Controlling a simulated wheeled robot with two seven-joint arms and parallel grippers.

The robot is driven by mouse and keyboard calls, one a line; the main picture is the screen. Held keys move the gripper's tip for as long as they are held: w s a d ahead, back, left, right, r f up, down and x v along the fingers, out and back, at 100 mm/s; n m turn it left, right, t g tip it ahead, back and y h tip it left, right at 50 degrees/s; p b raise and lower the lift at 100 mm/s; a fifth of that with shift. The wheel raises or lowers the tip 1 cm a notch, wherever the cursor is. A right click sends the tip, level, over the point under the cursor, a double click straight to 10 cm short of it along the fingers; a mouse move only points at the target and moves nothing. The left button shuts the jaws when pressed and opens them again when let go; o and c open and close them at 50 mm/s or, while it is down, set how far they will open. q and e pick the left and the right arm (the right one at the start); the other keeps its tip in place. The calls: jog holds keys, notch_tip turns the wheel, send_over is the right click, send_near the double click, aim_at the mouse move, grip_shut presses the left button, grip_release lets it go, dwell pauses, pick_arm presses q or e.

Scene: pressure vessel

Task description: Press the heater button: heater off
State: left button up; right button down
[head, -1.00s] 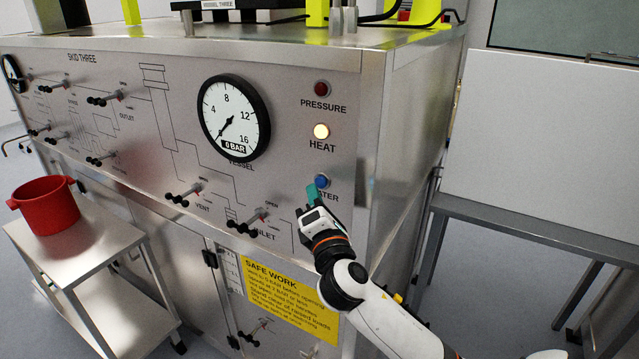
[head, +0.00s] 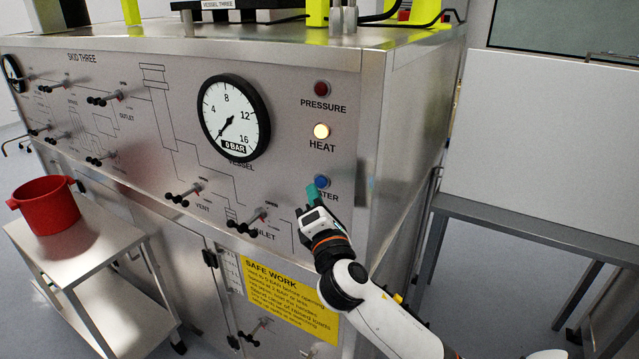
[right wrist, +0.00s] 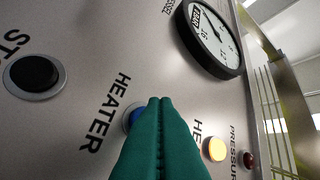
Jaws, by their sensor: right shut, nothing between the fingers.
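The blue heater button (head: 322,181) is on the steel panel under the HEAT lamp (head: 321,131), which glows warm yellow. My right gripper (head: 312,190) is shut and empty, its teal fingertips just in front of the button's lower left side. In the right wrist view the shut green fingertips (right wrist: 160,103) cover much of the blue button (right wrist: 135,117), beside the word HEATER. I cannot tell whether they touch it. The HEAT lamp is also lit in the right wrist view (right wrist: 214,150). My left gripper is not in view.
The dark red PRESSURE lamp (head: 322,89) is above. The gauge (head: 234,117) reads 0 BAR. Valve handles, such as the inlet one (head: 250,222), stick out to the left. A black button (right wrist: 34,74) shows in the right wrist view. A red pot (head: 46,205) stands on a trolley (head: 90,243).

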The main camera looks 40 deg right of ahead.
jog(key=shift+d, duration=0.1)
dwell(0.7)
jog(key=shift+w+d, duration=0.15)
jog(key=shift+d, duration=0.15)
jog(key=shift+w+d, duration=0.2)
jog(key=shift+d, duration=0.2)
dwell(0.8)
jog(key=shift+a, duration=0.1)
jog(key=shift+s+a+p, duration=0.35)
jog(key=shift+a, duration=0.3)
jog(key=shift+a, duration=0.1)
jog(key=shift+s+a, duration=0.3)
jog(key=shift+a, duration=0.45)
jog(key=shift+s+a, duration=0.35)
jog(key=shift+a, duration=0.4)
jog(key=shift+s+a, duration=0.3)
jog(key=shift+a, duration=0.45)
